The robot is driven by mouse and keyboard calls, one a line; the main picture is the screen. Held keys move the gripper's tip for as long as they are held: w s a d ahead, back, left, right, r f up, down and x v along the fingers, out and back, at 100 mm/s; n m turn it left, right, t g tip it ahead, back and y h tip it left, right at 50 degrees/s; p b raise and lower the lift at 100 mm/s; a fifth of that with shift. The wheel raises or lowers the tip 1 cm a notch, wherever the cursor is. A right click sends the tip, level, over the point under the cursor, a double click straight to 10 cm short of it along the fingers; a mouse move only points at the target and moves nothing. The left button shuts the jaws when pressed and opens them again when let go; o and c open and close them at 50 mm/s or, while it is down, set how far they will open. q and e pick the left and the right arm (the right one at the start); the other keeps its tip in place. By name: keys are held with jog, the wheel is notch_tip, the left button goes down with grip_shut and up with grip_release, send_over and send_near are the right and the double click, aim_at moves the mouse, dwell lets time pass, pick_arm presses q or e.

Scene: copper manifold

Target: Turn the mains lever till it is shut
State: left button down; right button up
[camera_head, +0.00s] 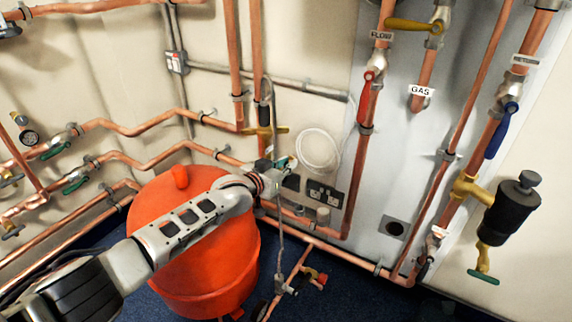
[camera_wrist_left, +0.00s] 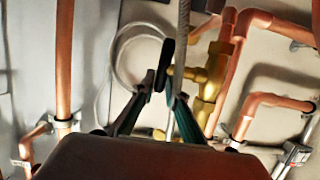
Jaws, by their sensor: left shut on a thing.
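The brass mains valve (camera_head: 264,130) sits on a vertical copper pipe at the middle of the head view. It shows large in the left wrist view (camera_wrist_left: 208,82). Its dark lever (camera_wrist_left: 166,58) sticks out to the left there, between my left fingertips. My left gripper (camera_wrist_left: 163,84) is shut on the lever. In the head view my left gripper (camera_head: 284,163) is small, just below the valve, and its grip on the lever is hard to make out. My right gripper is not in view.
A red-orange vessel (camera_head: 205,270) stands under my left arm. Copper pipes run along the left wall. A black socket (camera_head: 322,193) is close right of my gripper.

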pick_arm(q)
jog(key=shift+w+d+f+g+y+b, duration=0.15)
jog(key=shift+g+y, duration=0.25)
jog(key=shift+g, duration=0.3)
jog(key=shift+w+d+f+g+y+b, duration=0.15)
jog(key=shift+g+y, duration=0.25)
jog(key=shift+g, duration=0.3)
jog(key=shift+a, duration=0.1)
jog(key=shift+f+g, duration=0.1)
jog(key=shift+g, duration=0.2)
jog(key=c, duration=2)
grip_release()
jog(key=shift+a+r, duration=0.1)
jog(key=shift+r, duration=0.15)
